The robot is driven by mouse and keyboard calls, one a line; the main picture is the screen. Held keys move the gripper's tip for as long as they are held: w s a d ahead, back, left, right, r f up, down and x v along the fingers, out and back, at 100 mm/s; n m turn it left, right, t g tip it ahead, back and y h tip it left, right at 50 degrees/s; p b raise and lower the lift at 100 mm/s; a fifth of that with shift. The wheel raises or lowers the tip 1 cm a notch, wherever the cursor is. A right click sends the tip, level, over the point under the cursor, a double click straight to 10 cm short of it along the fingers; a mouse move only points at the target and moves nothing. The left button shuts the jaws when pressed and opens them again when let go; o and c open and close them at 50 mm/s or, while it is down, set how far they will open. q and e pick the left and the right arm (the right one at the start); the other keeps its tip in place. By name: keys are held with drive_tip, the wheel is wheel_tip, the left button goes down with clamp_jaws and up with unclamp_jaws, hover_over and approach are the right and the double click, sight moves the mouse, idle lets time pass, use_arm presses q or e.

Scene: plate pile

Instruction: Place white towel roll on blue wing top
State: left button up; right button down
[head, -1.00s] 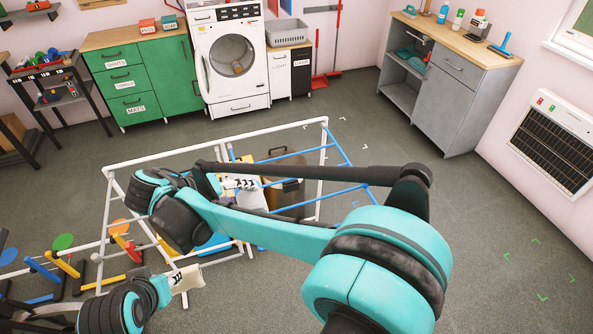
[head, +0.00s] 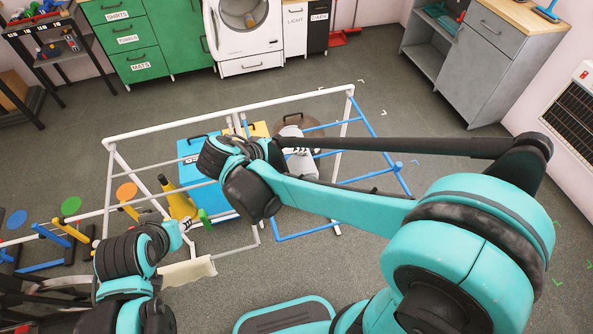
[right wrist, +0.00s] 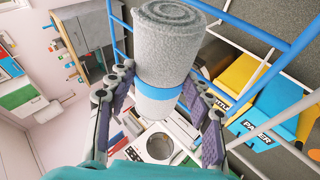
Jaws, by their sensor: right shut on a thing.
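A pale grey-white towel roll (right wrist: 172,35) with a blue band and a white lower part stands between the fingers of my right gripper (right wrist: 158,118) in the right wrist view. That gripper is shut on it. In the head view, my right gripper (head: 296,151) holds the roll (head: 298,171) over the blue wing (head: 372,179) of the drying rack, among its blue rails. I cannot tell whether the roll touches the rails. My left gripper (head: 187,224) is at lower left near the white rack frame; its jaw state is unclear.
The white rack frame (head: 228,118) surrounds a blue bin (head: 205,172) and a yellow bin (head: 259,129). Coloured hurdles (head: 65,235) stand at left. The floor right of the blue wing is clear.

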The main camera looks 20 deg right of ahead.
drive_tip(key=shift+s+d+f, duration=0.25)
drive_tip(key=shift+d+f, duration=0.15)
drive_tip(key=shift+d, duration=0.15)
drive_tip(key=shift+f+b, duration=0.95)
drive_tip(key=shift+f, duration=0.95)
drive_tip(key=shift+f, duration=0.2)
drive_tip(key=c, duration=0.6)
unclamp_jaws()
drive_tip(key=shift+r, duration=0.15)
